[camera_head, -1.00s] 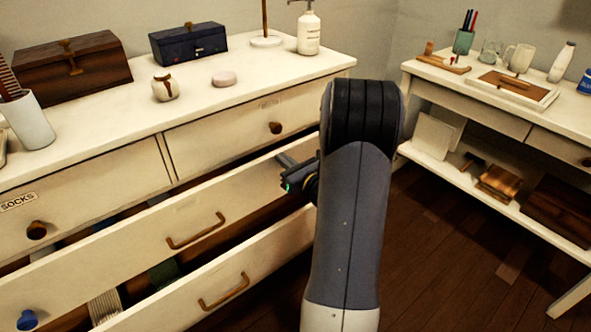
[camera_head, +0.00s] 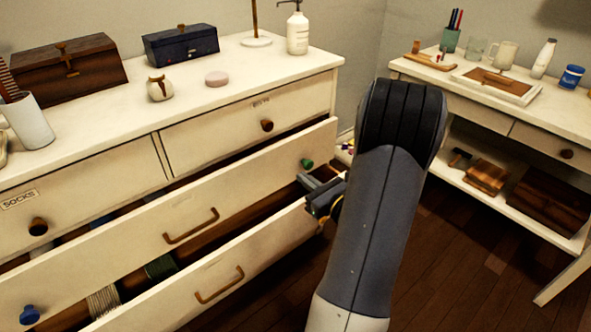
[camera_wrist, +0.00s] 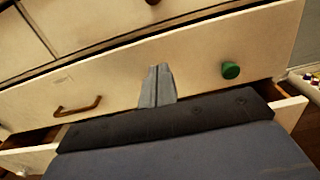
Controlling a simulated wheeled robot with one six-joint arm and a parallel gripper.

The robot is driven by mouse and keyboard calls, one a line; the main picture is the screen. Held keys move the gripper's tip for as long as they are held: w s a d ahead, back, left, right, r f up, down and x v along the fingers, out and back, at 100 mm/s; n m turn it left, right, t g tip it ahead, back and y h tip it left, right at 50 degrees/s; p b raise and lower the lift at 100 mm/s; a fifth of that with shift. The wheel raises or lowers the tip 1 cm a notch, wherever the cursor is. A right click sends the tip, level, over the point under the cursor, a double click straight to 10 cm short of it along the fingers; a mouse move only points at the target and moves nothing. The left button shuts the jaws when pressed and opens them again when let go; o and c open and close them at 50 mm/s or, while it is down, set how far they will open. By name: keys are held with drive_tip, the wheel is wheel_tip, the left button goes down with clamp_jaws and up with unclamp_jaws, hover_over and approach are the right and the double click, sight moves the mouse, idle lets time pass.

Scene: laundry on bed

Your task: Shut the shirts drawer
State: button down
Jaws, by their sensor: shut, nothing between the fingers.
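The white dresser has two long drawers pulled out, a middle one (camera_head: 250,177) and a lower one (camera_head: 260,262). No readable label shows on either, so I cannot tell which is the shirts drawer. The middle drawer has a brass bar handle (camera_head: 191,226), a blue knob (camera_head: 29,315) and a green knob (camera_head: 307,164). My gripper (camera_head: 303,181) is shut and empty, at the right end of the middle drawer front, just below the green knob. In the wrist view its fingers (camera_wrist: 158,78) lie before that front, left of the green knob (camera_wrist: 231,70). Contact is unclear.
The upper drawers, one labelled socks (camera_head: 80,197), look shut. The lower drawer has its own bar handle (camera_head: 220,285). A side table (camera_head: 480,100) with a lower shelf stands at the right. Dark wooden floor (camera_head: 450,270) is open between them.

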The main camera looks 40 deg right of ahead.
drive_tip(key=c, duration=2)
unclamp_jaws()
drive_tip(key=shift+s, duration=0.6)
drive_tip(key=shift+c, duration=0.2)
drive_tip(key=shift+o, duration=1.4)
drive_tip(key=shift+s, duration=0.1)
drive_tip(key=shift+o, duration=0.8)
drive_tip(key=shift+a+f, duration=0.1)
drive_tip(key=shift+a, duration=0.1)
drive_tip(key=shift+o, duration=0.6)
drive_tip(key=w+a+f+m+g+y, duration=0.1)
drive_tip(key=w+a+f+m+y, duration=0.1)
drive_tip(key=a, duration=0.3)
drive_tip(key=w+a+f+m+g+y, duration=0.1)
drive_tip(key=w+a+f+m+y, duration=0.1)
drive_tip(key=a+m+y, duration=0.1)
drive_tip(key=shift+w+a+f+g+y+b, duration=0.25)
drive_tip(key=shift+a+y+b, duration=0.2)
drive_tip(key=shift+a+y, duration=0.5)
drive_tip(key=m+g+y, duration=0.4)
drive_tip(key=m+g, duration=0.1)
drive_tip(key=m, duration=0.1)
approach(201, 229)
drive_tip(key=shift+t, duration=0.25)
drive_tip(key=b+x, duration=0.4)
drive_tip(key=x, duration=0.7)
drive_tip(key=shift+s+f, duration=0.1)
drive_tip(key=shift+f, duration=0.05)
clamp_jaws()
